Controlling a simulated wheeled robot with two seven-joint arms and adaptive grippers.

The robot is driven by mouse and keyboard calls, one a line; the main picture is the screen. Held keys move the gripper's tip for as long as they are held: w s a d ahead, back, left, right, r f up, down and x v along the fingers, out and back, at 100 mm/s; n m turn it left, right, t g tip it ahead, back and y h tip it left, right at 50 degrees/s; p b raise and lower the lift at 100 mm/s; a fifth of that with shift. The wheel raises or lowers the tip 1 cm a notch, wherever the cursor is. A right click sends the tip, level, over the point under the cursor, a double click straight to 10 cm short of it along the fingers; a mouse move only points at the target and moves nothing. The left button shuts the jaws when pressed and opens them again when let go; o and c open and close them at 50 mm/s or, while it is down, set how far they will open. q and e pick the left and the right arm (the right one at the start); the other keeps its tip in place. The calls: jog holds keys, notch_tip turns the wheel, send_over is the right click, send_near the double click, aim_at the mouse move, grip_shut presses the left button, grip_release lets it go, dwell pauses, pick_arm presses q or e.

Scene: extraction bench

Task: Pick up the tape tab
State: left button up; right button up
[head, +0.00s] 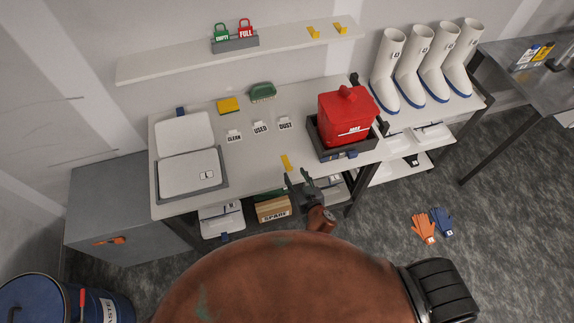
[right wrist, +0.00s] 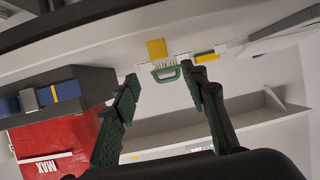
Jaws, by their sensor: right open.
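The tape tab (head: 286,162) is a small yellow strip at the front edge of the white bench top, left of the black tray. In the right wrist view a yellow square (right wrist: 157,48) that looks like this tab shows just beyond the fingertips, between them across the picture. My right gripper (head: 297,177) is open and empty, close in front of the tab and apart from it in the wrist view (right wrist: 160,80). My left gripper is not in view.
A red canister (head: 345,118) stands in the black tray (head: 322,148) right of the tab. A green brush (head: 262,91), a yellow sponge (head: 228,105) and label cards (head: 260,128) lie farther back. Two other yellow tabs (head: 313,32) are on the wall shelf.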

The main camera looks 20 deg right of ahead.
aim_at(290, 168)
jog(key=x, duration=0.5)
jog(key=f+x, duration=0.1)
jog(key=x, duration=0.1)
jog(key=shift+f, duration=0.25)
jog(key=shift+c, duration=0.3)
jog(key=c, duration=0.8)
